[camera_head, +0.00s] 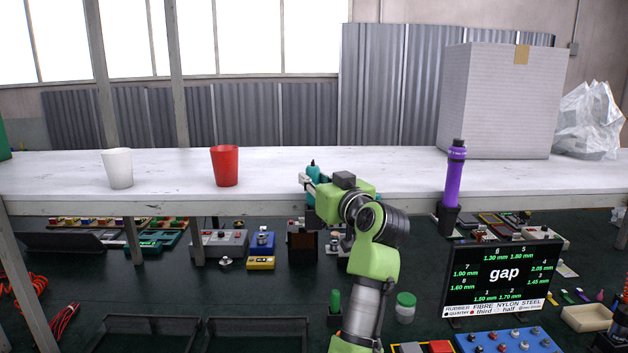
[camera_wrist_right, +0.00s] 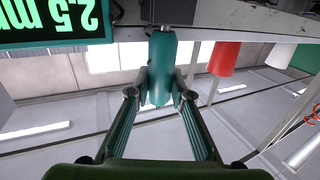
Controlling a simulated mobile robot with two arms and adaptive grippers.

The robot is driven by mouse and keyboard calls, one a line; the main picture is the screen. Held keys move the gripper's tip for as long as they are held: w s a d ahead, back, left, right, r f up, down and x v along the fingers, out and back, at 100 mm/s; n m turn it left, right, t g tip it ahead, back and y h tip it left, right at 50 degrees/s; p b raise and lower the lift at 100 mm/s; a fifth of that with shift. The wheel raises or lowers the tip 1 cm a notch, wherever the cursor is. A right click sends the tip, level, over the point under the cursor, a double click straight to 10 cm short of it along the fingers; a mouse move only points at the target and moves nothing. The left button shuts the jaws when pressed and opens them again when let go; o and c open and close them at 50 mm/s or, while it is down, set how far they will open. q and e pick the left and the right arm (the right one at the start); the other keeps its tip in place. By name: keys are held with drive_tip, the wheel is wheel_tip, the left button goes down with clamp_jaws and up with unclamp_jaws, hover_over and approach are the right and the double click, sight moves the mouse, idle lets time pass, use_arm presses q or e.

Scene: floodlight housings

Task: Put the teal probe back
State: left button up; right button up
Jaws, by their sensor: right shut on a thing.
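The teal probe (camera_head: 313,169) stands roughly upright in my right gripper (camera_head: 308,184), near the front edge of the white shelf. Part of it is hidden by the gripper and arm in the head view. In the right wrist view the teal probe (camera_wrist_right: 161,72) sits between the two fingers of the right gripper (camera_wrist_right: 158,100), which are shut on it. A thin tip shows at its far end. I cannot tell which holder belongs to it. My left gripper is not in view.
A purple probe (camera_head: 454,182) stands in a black holder (camera_head: 448,218). A green probe (camera_head: 335,301) stands lower down. A red cup (camera_head: 224,166), a white cup (camera_head: 118,169) and a large box (camera_head: 497,100) stand on the shelf (camera_head: 270,190). A gap screen (camera_head: 503,276) stands at right.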

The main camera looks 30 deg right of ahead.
drive_tip(key=shift+s+f, duration=0.1)
drive_tip(key=shift+f, duration=0.1)
drive_tip(key=shift+f+b, duration=0.25)
drive_tip(key=shift+b, duration=0.05)
drive_tip(key=o, duration=1.1)
